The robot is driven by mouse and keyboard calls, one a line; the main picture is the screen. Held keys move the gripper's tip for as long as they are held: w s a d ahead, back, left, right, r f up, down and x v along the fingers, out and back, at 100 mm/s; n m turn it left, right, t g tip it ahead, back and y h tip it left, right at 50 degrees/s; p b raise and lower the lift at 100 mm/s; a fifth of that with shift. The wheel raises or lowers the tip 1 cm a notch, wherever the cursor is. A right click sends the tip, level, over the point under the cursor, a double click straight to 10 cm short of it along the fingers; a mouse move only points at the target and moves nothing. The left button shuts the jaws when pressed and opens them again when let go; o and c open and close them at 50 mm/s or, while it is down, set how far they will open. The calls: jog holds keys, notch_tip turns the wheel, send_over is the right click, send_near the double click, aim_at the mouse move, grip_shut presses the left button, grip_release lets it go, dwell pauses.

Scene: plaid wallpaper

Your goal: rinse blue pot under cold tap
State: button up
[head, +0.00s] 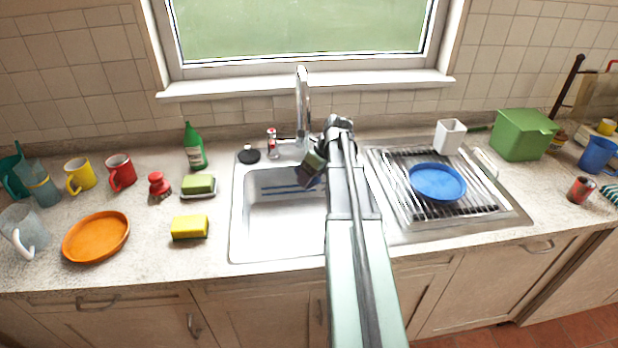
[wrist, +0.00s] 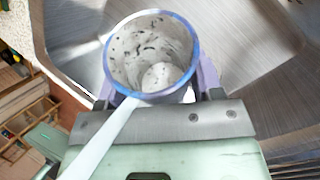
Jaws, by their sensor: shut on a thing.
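The blue pot (wrist: 151,52) shows in the wrist view with a blue rim, a greyish inside marked with dark specks, and a pale handle (wrist: 103,138) pointing to lower left. A pale round patch lies inside; I cannot tell what it is. My gripper (wrist: 157,90) is shut on the pot, its purple fingers on either side. In the head view my gripper (head: 313,163) is over the sink, below and right of the tall chrome tap (head: 302,95). The pot is hidden there. A red-marked tap knob (head: 272,143) stands left of the spout; no cold knob is visible.
The sink basin (head: 262,235) lies below my arm. A blue plate (head: 437,181) is on the drying rack (head: 480,209) at right. Left of the sink are a yellow sponge (head: 190,227), a green bottle (head: 194,150), mugs and an orange plate (head: 96,237).

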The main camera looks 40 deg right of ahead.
jog(key=shift+d, duration=0.1)
jog(key=shift+d, duration=0.4)
jog(key=shift+a, duration=0.15)
jog(key=shift+a, duration=0.4)
jog(key=shift+s, duration=0.1)
jog(key=s, duration=0.8)
jog(key=shift+s, duration=0.4)
